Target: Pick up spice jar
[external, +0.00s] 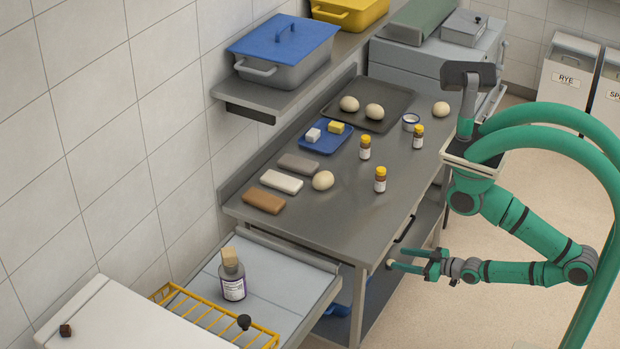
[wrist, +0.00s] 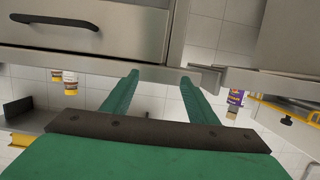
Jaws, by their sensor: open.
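Several small brown jars with yellow caps and white labels stand upright on the steel table; which one is meant I cannot tell. One spice jar (external: 380,181) is nearest the front edge, another jar (external: 365,149) is behind it, and a third jar (external: 418,138) is further right. Two jars (wrist: 70,84) show upside down at the left of the wrist view. My gripper (external: 396,263) is open and empty, in front of the table's front edge and apart from the jars. In the wrist view its fingers (wrist: 158,82) point towards the table front.
The steel table (external: 345,215) has a drawer handle (external: 405,229) near my gripper. It bears dough balls (external: 323,181), a blue tray (external: 326,139), a dark tray (external: 392,100) and wrapped blocks. A corked bottle (external: 232,283) stands on the lower counter. A shelf overhangs the back.

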